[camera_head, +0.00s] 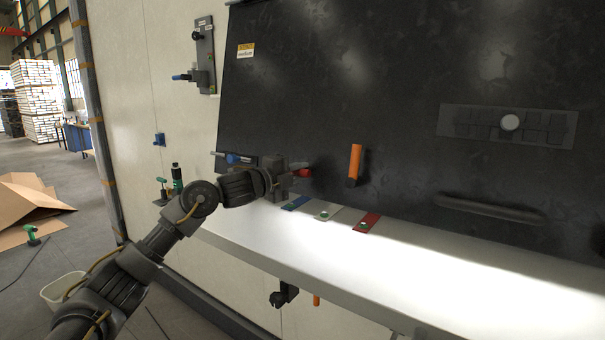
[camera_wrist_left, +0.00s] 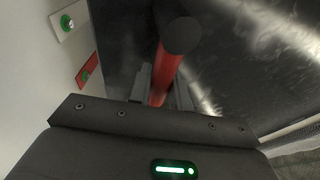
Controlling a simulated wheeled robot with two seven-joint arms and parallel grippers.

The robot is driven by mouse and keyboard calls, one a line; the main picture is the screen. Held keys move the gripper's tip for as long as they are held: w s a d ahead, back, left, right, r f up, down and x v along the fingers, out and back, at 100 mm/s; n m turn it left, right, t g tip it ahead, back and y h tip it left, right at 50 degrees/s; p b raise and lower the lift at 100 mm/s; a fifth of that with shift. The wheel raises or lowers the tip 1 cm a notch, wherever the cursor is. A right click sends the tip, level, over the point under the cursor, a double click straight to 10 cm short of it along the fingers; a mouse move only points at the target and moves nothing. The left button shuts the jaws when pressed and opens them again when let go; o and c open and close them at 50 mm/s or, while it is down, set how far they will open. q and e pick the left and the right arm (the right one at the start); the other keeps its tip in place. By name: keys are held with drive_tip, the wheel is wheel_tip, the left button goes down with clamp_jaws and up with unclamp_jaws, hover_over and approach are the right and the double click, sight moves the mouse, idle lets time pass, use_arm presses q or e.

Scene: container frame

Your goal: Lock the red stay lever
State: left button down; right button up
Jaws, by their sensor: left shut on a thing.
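The red stay lever (camera_head: 304,172) shows as a short red piece on the dark panel, partly hidden by my left gripper (camera_head: 288,174). In the left wrist view the lever (camera_wrist_left: 166,72) is a red bar with a round black end, passing between the fingers. My left gripper (camera_wrist_left: 163,92) is shut on this red lever. How the lever sits against its stop cannot be seen. My right gripper is in neither view.
An orange handle (camera_head: 355,161) stands upright to the right of the red lever, and a blue-handled lever (camera_head: 236,158) is to its left. Below lies a pale shelf (camera_head: 400,265) with blue (camera_head: 295,203), white (camera_head: 326,212) and red (camera_head: 367,223) plates. A grey bar handle (camera_head: 490,209) is farther right.

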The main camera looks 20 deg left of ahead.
use_arm(q)
drive_tip(key=shift+f, duration=0.15)
drive_tip(key=c, duration=1.3)
unclamp_jaws()
drive_tip(key=shift+s+a, duration=0.2)
drive_tip(key=shift+s, duration=0.1)
drive_tip(key=shift+b+v, duration=1.75)
drive_tip(key=shift+v, duration=3.3)
drive_tip(key=shift+d, duration=0.1)
